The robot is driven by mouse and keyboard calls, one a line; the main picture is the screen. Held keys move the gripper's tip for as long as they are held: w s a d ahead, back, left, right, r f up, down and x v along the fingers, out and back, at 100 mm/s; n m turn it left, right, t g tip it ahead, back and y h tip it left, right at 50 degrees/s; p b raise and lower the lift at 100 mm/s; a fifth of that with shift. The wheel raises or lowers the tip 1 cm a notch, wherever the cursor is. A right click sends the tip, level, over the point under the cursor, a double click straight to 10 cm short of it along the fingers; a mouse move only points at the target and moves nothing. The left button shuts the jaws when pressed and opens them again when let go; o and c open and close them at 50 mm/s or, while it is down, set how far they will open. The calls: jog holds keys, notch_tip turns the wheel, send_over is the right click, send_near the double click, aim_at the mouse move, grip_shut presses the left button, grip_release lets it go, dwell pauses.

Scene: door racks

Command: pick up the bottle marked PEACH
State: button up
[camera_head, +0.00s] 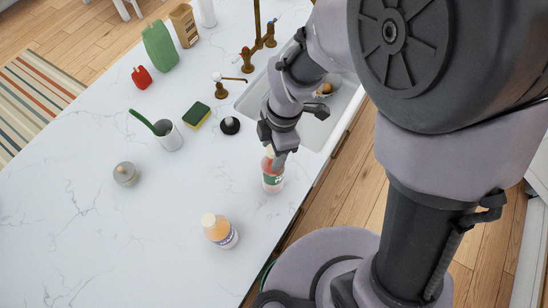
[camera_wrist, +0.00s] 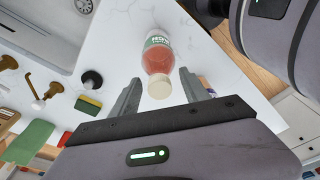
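A bottle with pinkish-red contents, a green-and-white label and a cream cap (camera_head: 272,181) stands on the white counter, close to its right edge. My gripper (camera_head: 275,157) is at its top. In the wrist view this bottle (camera_wrist: 158,58) lies between the two open fingers of my gripper (camera_wrist: 160,80), with a gap on each side of the cap. A second bottle, with orange contents, a cream cap and a white-and-purple label (camera_head: 220,231), stands apart, nearer the front. I cannot read PEACH on either label.
A sink (camera_head: 315,125) with a brass faucet (camera_head: 265,38) lies behind my gripper. A sponge (camera_head: 196,116), a black stopper-like item (camera_head: 230,125), a metal cup (camera_head: 168,135) and a glass jar (camera_head: 126,174) stand left. The front left counter (camera_head: 75,245) is clear.

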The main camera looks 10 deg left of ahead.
grip_shut()
dwell(1.3)
